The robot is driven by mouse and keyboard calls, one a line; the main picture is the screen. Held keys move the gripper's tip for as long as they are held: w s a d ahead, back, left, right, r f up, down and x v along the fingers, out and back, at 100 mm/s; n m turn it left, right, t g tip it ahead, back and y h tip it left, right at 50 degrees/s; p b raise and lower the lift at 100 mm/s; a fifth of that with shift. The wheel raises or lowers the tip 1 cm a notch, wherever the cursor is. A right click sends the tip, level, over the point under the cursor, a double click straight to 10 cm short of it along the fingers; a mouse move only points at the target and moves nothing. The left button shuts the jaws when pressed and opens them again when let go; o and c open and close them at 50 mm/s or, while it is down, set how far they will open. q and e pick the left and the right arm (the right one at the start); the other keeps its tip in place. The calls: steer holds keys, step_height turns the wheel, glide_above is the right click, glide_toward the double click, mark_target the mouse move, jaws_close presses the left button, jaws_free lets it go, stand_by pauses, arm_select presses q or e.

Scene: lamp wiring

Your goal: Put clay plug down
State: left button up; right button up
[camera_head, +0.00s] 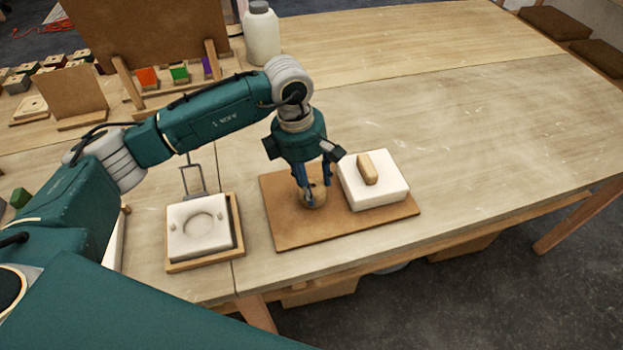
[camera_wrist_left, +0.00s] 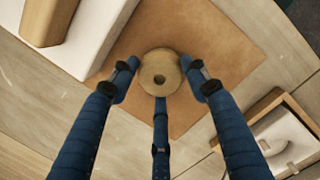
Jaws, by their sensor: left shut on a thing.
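My left gripper (camera_head: 314,188) points down over the brown board (camera_head: 285,228) and is shut on the clay plug (camera_head: 313,201). The plug is a round tan piece with a small hole in its top. In the left wrist view the plug (camera_wrist_left: 160,72) sits between the fingertips of the blue fingers (camera_wrist_left: 160,84), with the board (camera_wrist_left: 205,35) below it. The plug is at or just above the board; I cannot tell whether it touches. My right gripper is not in view.
A white block (camera_head: 388,193) with a wooden handle (camera_head: 368,168) sits on the board, close right of my gripper. Left of the board, a wooden tray (camera_head: 239,244) holds a white mould (camera_head: 186,243) with a round recess. A white bottle (camera_head: 262,38) stands behind. The table's right side is clear.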

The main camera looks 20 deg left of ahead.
arm_select(q)
steer(key=shift+f, duration=0.1)
steer(key=o, duration=1.4)
steer(key=shift+r, duration=0.35)
steer(key=r+b, duration=0.1)
steer(key=r, duration=0.2)
steer(key=a+r+b, duration=0.1)
steer(key=r, duration=0.3)
steer(key=r+b, duration=0.1)
steer(key=r, duration=0.3)
steer(key=shift+s+a+r+b, duration=0.2)
steer(key=shift+a+r+b, duration=0.1)
steer(key=shift+b, duration=0.1)
